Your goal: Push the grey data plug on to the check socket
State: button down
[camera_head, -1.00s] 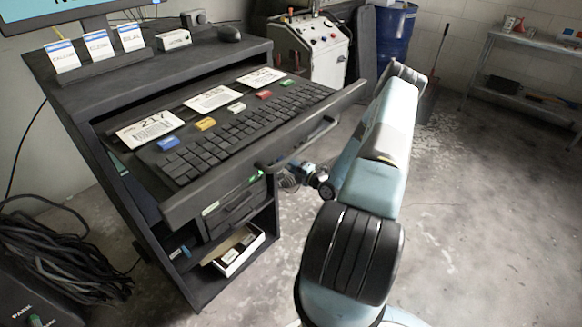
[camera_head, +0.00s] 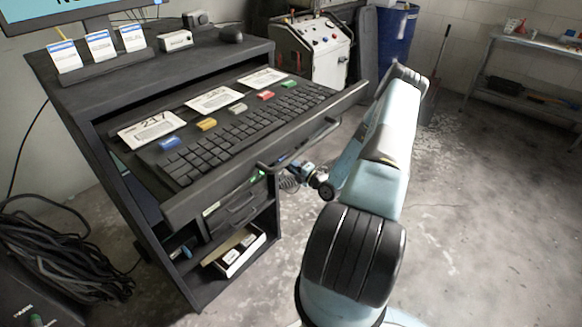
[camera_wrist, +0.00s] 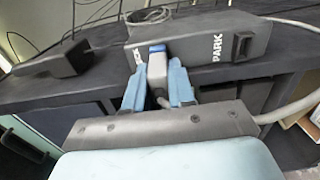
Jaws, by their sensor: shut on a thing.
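The grey data plug (camera_wrist: 157,75), with a blue top end, is between the two blue fingers of my gripper (camera_wrist: 157,90) in the wrist view. My gripper is shut on it. The plug is in front of a dark box (camera_wrist: 200,54) with a white PARK label and a dark port on its right part. A label ending in "CK" shows partly beside the left finger. The check socket is hidden behind the plug and fingers, and I cannot tell whether the plug touches it. In the head view my gripper is mostly hidden near the console drawer.
A grey cable (camera_wrist: 292,104) runs off to the right in the wrist view. A black block (camera_wrist: 68,58) lies left of the box. In the head view the console's keyboard drawer (camera_head: 270,160) is pulled out beside my arm. Open floor (camera_head: 470,220) lies to the right.

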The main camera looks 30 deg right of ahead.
jog(key=shift+w+a, duration=0.1)
jog(key=shift+w, duration=0.15)
jog(key=c, duration=0.9)
grip_release()
jog(key=shift+o, duration=0.2)
jog(key=v, duration=1.3)
jog(key=shift+s, duration=0.35)
